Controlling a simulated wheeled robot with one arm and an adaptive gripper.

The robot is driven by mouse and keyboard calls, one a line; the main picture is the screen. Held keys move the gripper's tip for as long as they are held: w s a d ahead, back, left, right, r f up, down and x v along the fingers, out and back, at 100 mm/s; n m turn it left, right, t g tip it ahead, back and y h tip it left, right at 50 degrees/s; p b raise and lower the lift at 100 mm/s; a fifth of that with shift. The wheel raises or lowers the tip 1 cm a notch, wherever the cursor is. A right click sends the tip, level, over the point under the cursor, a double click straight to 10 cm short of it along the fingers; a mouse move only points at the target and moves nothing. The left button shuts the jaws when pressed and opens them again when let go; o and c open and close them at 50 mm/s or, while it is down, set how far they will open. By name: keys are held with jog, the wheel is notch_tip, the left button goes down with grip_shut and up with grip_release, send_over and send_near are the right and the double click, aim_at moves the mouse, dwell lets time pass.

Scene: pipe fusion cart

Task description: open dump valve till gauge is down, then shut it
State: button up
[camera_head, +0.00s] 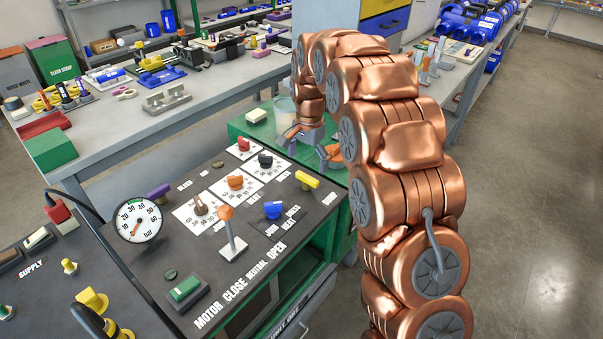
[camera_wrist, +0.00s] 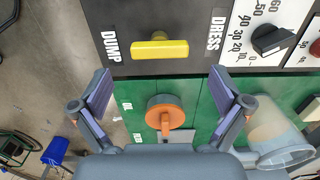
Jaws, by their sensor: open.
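The yellow valve handle (camera_wrist: 159,49) sits on the dark panel between the labels DUMP and DRESS in the wrist view, lying crosswise. In the head view a yellow handle (camera_head: 307,180) is at the panel's far right corner. My gripper (camera_wrist: 161,92) is open and empty, its two fingers spread below the handle in the wrist view, not touching it. In the head view my gripper (camera_head: 308,150) hangs over the green cart top beyond the panel. The round white gauge (camera_head: 138,220) stands at the panel's left; its orange needle points down-left, value too small to read surely.
An orange knob (camera_wrist: 166,117) on the green surface lies between my fingers in the wrist view. A clear cup (camera_wrist: 275,135) is near the right finger. The lever (camera_head: 230,232), blue knob (camera_head: 273,209) and several other knobs crowd the panel. A grey workbench (camera_head: 120,140) stands behind.

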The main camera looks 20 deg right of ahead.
aim_at(307, 176)
notch_tip(307, 176, down, 5)
jog(key=shift+r+p, duration=0.1)
jog(key=shift+p, duration=0.25)
jog(key=shift+c, duration=0.3)
jog(key=c, duration=1)
